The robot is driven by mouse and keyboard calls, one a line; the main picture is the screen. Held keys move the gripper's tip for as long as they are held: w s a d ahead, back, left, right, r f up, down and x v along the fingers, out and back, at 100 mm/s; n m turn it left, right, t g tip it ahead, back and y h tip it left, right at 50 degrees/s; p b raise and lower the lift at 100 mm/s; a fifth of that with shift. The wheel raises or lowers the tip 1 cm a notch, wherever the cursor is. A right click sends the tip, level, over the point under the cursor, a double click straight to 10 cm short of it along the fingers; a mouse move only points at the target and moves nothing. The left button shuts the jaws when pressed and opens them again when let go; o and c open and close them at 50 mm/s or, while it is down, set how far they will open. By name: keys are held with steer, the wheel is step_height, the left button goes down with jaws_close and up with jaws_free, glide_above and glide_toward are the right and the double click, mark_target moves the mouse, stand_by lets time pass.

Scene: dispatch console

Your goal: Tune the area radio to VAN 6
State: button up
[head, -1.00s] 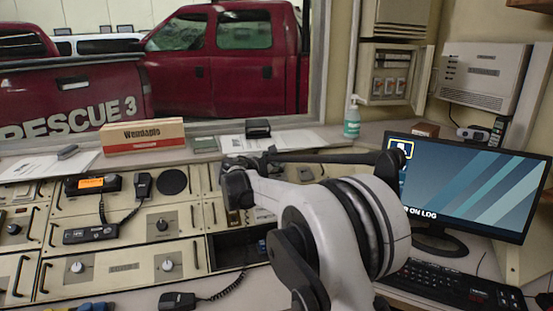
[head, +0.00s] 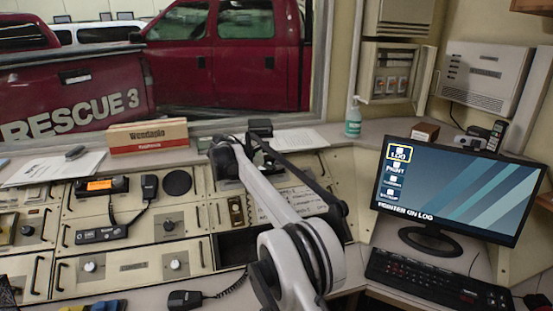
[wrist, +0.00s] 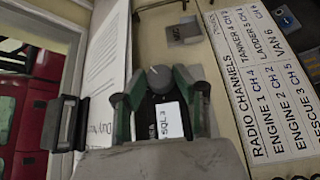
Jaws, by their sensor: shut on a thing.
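In the wrist view my gripper (wrist: 155,85) has its two green-sided fingers closed on either side of a round grey knob (wrist: 160,76) with a pale pointer line. A black piece with a white label (wrist: 170,119), reading something like "SQL", shows between the fingers. A white radio channel card (wrist: 262,80) lies to the right; it has a VAN 6 row, whose channel number I cannot read surely. In the head view my gripper (head: 222,150) is at the back of the console, mostly hidden by my arm, which also hides the knob.
A radio with an orange display (head: 100,185) and a corded handset (head: 149,187) are left of my arm. A printed sheet (wrist: 115,60) and a black object (wrist: 70,122) lie close left of my fingers. A monitor (head: 450,190) and keyboard (head: 435,280) stand at right.

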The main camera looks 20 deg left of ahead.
steer(key=shift+m, duration=0.3)
stand_by(0.5)
steer(key=o, duration=1.2)
steer(key=shift+c, duration=0.2)
steer(key=v, duration=1.2)
steer(key=shift+r, duration=0.15)
steer(key=shift+w, duration=0.25)
